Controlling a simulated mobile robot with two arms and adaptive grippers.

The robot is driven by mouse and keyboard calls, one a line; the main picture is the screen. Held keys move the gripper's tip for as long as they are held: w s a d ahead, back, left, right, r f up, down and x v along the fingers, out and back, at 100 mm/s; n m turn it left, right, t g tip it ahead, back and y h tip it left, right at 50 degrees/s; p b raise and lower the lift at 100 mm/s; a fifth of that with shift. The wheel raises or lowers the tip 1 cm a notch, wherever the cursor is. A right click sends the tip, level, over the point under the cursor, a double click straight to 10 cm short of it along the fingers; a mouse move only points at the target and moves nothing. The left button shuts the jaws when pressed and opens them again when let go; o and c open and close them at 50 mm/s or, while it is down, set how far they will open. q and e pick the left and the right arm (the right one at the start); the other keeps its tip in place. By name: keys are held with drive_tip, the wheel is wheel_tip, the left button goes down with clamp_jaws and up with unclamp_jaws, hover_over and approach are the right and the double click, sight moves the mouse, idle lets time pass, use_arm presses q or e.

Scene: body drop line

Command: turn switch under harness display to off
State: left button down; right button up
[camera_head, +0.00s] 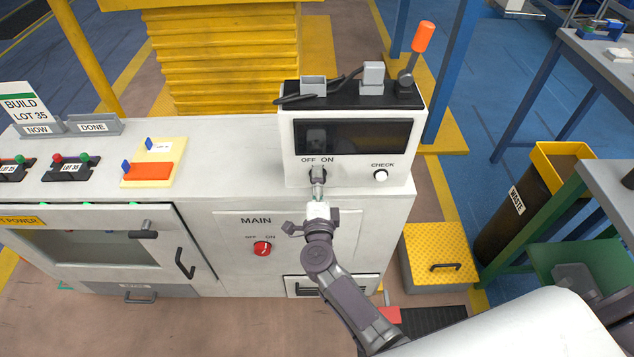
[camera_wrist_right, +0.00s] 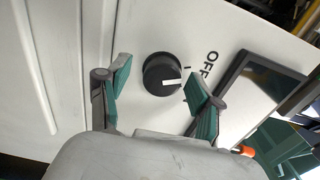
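The harness display (camera_head: 352,136) is a dark screen on a white box on the bench top. Below its left part, under the OFF and ON labels, is the switch, mostly covered by my right gripper (camera_head: 318,186) in the head view. In the right wrist view the switch (camera_wrist_right: 160,74) is a round black knob with a white pointer. The pointer is turned right and slightly down, not straight at the OFF label (camera_wrist_right: 210,62); the ON label is hidden. My right gripper (camera_wrist_right: 162,90) is open, its green-padded fingers on either side of the knob, with gaps visible. My left gripper is not in view.
A CHECK button (camera_head: 381,175) is right of the switch. A red MAIN knob (camera_head: 262,248) is on the cabinet front below. A lever with an orange handle (camera_head: 422,37) stands on the box. A yellow step (camera_head: 438,256) and waste bin (camera_head: 527,205) are at right.

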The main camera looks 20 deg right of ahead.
drive_tip(key=v, duration=1.2)
drive_tip(key=shift+r, duration=0.1)
drive_tip(key=s+a+f+n+g+y, duration=0.15)
drive_tip(key=s+f+n, duration=0.3)
drive_tip(key=f, duration=0.55)
drive_tip(key=s+f+n+g+y, duration=0.35)
drive_tip(key=f+n, duration=0.25)
drive_tip(key=f, duration=0.3)
drive_tip(key=s+a+f+n+g+y, duration=0.1)
drive_tip(key=s+f+n+g+y, duration=0.1)
drive_tip(key=s+f+n, duration=0.6)
drive_tip(key=s+d+f+n+g, duration=0.1)
drive_tip(key=s+d+f+g, duration=0.2)
drive_tip(key=s, duration=0.4)
drive_tip(key=s+d+f+n+g+h, duration=0.1)
drive_tip(key=s+d+f+n+g, duration=0.1)
drive_tip(key=s+d+f, duration=0.3)
drive_tip(key=s+d+f+n+g+h, duration=0.1)
drive_tip(key=s+d+f+g, duration=0.3)
drive_tip(key=s+f, duration=0.5)
drive_tip(key=shift+s+d+n, duration=0.25)
drive_tip(key=shift+s+n, duration=0.3)
drive_tip(key=shift+s, duration=0.5)
drive_tip(key=shift+f, duration=0.15)
